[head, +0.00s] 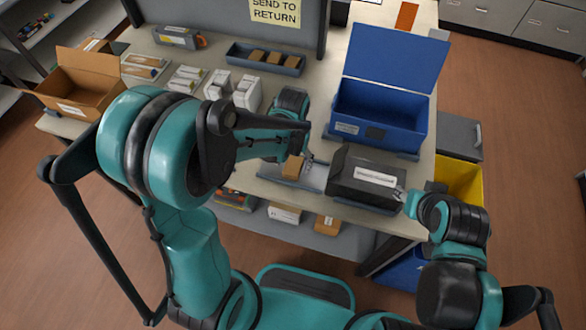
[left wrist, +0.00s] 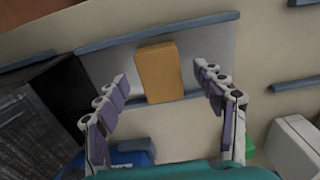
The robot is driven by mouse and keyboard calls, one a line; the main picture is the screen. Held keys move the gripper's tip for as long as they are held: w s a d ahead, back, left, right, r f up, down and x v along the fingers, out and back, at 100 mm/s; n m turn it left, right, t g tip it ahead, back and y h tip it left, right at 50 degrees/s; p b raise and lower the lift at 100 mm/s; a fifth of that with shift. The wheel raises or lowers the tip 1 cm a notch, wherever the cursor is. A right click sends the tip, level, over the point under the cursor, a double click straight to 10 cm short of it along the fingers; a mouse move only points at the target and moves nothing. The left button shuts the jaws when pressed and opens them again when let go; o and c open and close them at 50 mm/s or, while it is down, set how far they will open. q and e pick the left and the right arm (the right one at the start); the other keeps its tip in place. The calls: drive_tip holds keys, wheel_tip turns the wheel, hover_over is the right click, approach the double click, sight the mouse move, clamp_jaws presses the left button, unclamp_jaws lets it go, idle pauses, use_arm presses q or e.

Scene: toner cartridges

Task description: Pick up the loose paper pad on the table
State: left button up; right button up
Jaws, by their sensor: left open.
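The paper pad, a small tan-brown block (head: 293,167), sits on a grey tray (head: 314,180) near the table's front edge, left of a black boxy device. In the left wrist view the pad (left wrist: 160,72) lies ahead, between the lines of my two fingers. My left gripper (head: 298,156) is open close above the pad. Its spread fingers (left wrist: 160,80) stand either side of the pad's lower part with gaps; I cannot tell the exact height. My right gripper (head: 405,200) is beside the black device's right front corner; its jaws are too small to read.
The black device (head: 362,185) stands right of the tray. Behind it is an open blue box (head: 376,128). A dark tray (head: 265,60) with several brown blocks, white cartons (head: 246,92) and an open cardboard box (head: 85,92) stand at back left. A yellow bin (head: 460,178) is off the right edge.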

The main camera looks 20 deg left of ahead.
sight(293, 167)
use_arm(q)
wheel_tip(293, 167, down, 3)
drive_tip(key=shift+r+b, duration=0.15)
drive_tip(key=shift+b, duration=0.15)
drive_tip(key=shift+r, duration=0.1)
drive_tip(key=c, duration=0.9)
drive_tip(key=shift+o, duration=0.2)
